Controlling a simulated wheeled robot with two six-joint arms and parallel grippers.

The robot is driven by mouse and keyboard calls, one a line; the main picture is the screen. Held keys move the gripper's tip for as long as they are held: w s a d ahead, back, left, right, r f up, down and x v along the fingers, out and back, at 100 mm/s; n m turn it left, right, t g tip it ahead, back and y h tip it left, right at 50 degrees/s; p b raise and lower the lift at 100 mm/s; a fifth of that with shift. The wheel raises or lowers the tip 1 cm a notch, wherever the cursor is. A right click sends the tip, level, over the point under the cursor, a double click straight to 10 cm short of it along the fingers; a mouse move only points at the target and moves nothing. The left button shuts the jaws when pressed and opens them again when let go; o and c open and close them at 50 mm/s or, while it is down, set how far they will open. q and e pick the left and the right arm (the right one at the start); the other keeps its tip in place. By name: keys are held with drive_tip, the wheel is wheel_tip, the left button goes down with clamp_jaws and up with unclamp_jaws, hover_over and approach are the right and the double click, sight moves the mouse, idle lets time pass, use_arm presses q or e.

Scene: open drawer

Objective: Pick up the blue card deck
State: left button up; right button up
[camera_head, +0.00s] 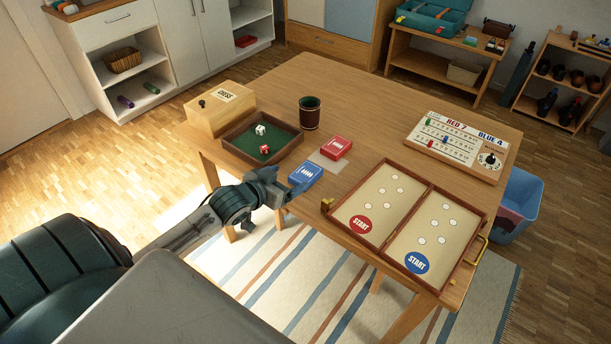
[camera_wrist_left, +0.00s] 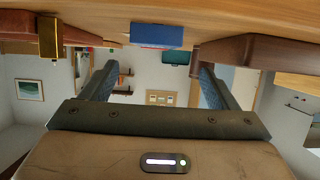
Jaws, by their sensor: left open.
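The blue card deck (camera_head: 305,175) lies flat near the table's left front edge, with its label up. In the left wrist view, which is upside down, the blue card deck (camera_wrist_left: 157,34) shows between and beyond the two fingers. My left gripper (camera_head: 287,186) is at the table edge, just left of the deck. Its fingers (camera_wrist_left: 154,78) are open and empty, with a gap to the deck. In the head view the fingertips overlap the deck's left side, so contact there is hard to judge. My right gripper is not in view.
A red card deck (camera_head: 336,147) lies behind the blue one. A dice tray (camera_head: 228,149) is to the left, a dark cup (camera_head: 310,113) behind, and an open game board (camera_head: 431,205) to the right. A wooden chess box (camera_head: 218,117) stands at the far left.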

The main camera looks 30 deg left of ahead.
sight(305, 173)
use_arm(q)
drive_tip(key=x, duration=0.9)
drive_tip(key=shift+s+d+f, duration=0.15)
drive_tip(key=shift+d+f, duration=0.1)
drive_tip(key=shift+d, duration=0.05)
drive_tip(key=c, duration=1.1)
